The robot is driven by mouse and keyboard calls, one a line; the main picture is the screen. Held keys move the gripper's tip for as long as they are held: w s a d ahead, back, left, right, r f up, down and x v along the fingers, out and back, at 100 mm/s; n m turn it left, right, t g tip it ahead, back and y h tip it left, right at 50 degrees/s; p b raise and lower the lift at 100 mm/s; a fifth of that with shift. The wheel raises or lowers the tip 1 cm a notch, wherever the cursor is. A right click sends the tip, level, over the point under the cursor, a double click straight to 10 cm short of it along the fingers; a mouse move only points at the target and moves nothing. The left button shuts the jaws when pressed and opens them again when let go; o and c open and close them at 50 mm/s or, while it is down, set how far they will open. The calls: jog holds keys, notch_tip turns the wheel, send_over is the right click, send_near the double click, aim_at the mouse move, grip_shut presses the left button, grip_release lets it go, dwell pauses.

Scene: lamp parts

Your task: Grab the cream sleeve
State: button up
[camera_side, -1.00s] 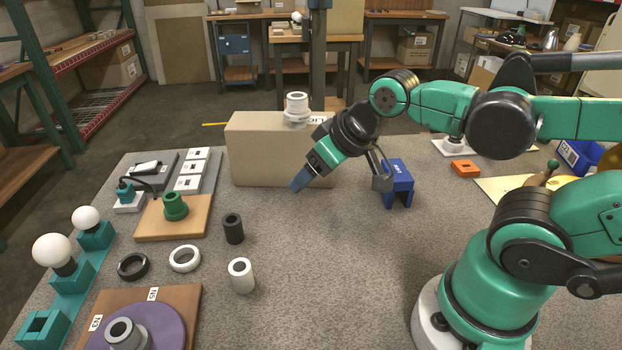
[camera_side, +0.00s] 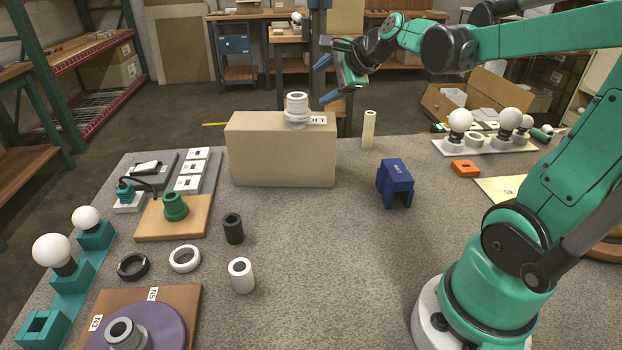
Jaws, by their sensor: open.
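The tall, slim cream sleeve (camera_side: 369,130) stands upright on the table, just right of the beige block. My gripper (camera_side: 326,80) is open, its blue fingers spread one above the other and pointing left. It is raised above and to the left of the cream sleeve, near the right end of the block, and appears apart from everything. Nothing shows between the fingers.
The beige block (camera_side: 280,155) carries a white-grey ring fitting (camera_side: 297,110). A blue bracket (camera_side: 395,183) stands in front of the sleeve. A short white sleeve (camera_side: 241,275) and a black sleeve (camera_side: 233,228) stand left of centre. The table's front middle is clear.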

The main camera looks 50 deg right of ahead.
jog(key=d+m+t+h, duration=0.1)
jog(key=d+m+h, duration=0.2)
jog(key=d+m, duration=0.7)
jog(key=m+h, duration=0.2)
jog(key=m, duration=0.6)
send_over(372, 126)
jog(key=s, duration=0.2)
jog(key=f, duration=0.2)
jog(key=shift+t, duration=0.3)
jog(key=f, duration=0.8)
jog(key=a+f, duration=0.1)
jog(key=f, duration=0.3)
jog(key=shift+f, duration=0.6)
jog(key=shift+w+d+f, duration=0.15)
jog(key=shift+w+f, duration=0.1)
jog(key=shift+w, duration=0.05)
jog(key=shift+x, duration=2.35)
grip_shut()
